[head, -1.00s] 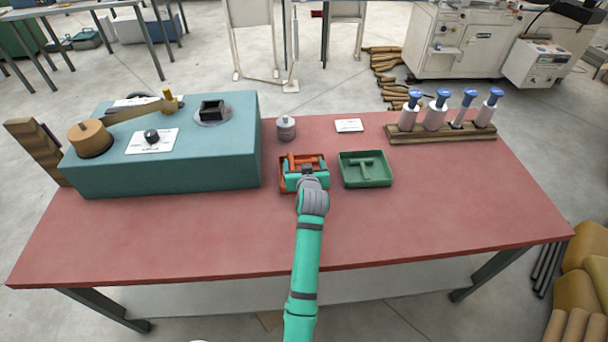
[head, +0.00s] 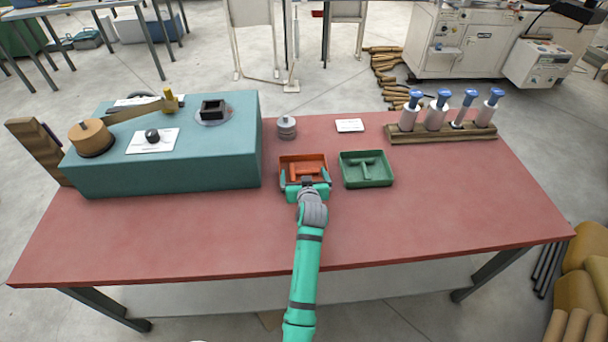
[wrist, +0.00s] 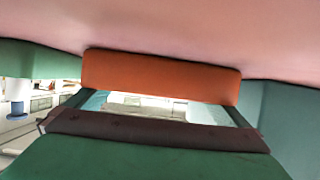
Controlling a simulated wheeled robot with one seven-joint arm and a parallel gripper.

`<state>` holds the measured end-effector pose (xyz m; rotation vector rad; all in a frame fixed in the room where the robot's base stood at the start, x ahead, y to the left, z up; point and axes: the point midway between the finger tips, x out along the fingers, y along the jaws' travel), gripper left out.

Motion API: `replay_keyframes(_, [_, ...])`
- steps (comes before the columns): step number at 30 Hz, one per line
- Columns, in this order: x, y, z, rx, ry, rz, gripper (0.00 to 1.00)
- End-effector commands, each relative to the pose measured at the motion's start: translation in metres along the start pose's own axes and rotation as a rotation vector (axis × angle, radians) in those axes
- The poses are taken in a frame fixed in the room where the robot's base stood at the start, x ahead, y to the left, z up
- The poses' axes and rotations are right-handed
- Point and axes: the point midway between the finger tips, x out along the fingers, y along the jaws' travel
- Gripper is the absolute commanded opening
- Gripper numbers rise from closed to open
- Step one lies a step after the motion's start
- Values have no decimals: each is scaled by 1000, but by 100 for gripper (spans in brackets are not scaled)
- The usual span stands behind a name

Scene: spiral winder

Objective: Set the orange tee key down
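The orange tee key (head: 301,167) lies in the orange tray (head: 284,159) at the middle of the table. It is close to the tray's own colour, so its outline is hard to make out. In the wrist view, which looks upside down, the near wall of the orange tray (wrist: 160,76) spans the gap between my fingers. The key is hidden there. The green tray (head: 346,182) stands just to the right with a green tee shape in it.
A large teal machine box (head: 170,172) stands left on the red table (head: 430,220). A small grey knobbed weight (head: 287,127) and a white card (head: 349,125) are behind the trays. A wooden rack (head: 440,135) of blue-topped pieces is back right. The table's right front is clear.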

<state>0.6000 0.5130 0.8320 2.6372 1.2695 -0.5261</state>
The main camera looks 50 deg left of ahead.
Motion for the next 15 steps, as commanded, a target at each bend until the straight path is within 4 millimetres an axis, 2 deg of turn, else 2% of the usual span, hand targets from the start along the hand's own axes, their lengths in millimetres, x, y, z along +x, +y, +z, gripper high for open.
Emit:
replay_keyframes(8, [-7, 2, -1, 0, 1, 4, 100])
replay_keyframes(11, [-19, 2, -1, 0, 1, 4, 100])
replay_keyframes(15, [-46, 2, 0, 1, 1, 3, 100])
